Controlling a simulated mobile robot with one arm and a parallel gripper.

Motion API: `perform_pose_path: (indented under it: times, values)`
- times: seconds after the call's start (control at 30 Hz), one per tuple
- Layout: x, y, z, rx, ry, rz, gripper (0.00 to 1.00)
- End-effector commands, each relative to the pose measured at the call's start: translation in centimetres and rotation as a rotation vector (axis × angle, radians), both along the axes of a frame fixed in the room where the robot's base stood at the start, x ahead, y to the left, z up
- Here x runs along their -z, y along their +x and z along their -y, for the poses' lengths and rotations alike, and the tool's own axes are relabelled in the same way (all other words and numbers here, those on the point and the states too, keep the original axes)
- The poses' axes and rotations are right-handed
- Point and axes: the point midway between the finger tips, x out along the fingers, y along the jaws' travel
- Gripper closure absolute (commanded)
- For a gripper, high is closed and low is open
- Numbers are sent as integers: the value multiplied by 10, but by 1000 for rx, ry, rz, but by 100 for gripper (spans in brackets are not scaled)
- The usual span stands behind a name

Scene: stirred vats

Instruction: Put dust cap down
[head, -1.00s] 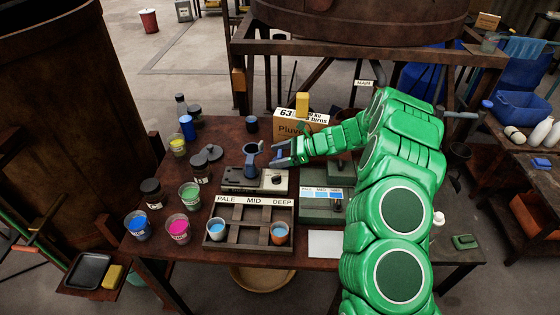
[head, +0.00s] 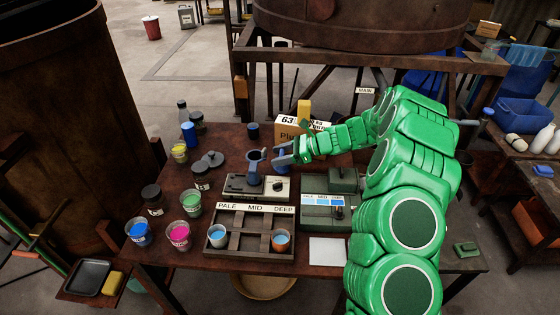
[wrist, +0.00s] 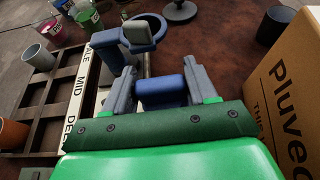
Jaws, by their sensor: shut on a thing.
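My gripper (head: 283,158) is at the end of my green arm, over the back of the brown table. In the wrist view, its two grey fingers (wrist: 160,92) are shut on a blue block-like piece, which I take to be the dust cap (wrist: 158,90). It is held above the table, clear of other things as far as I can tell. Just left of the gripper stands a beige instrument (head: 262,188) with a blue-grey post and round cup (head: 254,165). The post also shows ahead of the fingers in the wrist view (wrist: 105,50). The cap's underside is hidden.
A cardboard box (head: 290,130) with a yellow block on top stands close behind the gripper. A green case (head: 325,215) and a PALE/MID/DEEP rack (head: 250,232) with cups are in front. Jars and paint cups crowd the left. A white sheet (head: 328,251) lies at the front.

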Motion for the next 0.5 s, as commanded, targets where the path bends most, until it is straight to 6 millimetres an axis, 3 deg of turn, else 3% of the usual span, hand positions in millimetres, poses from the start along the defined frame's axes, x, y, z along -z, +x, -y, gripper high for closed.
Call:
perform_pose_path:
  times: [0.5]
  values:
    - [-57, -53, 15, 0, 0, -1, 77]
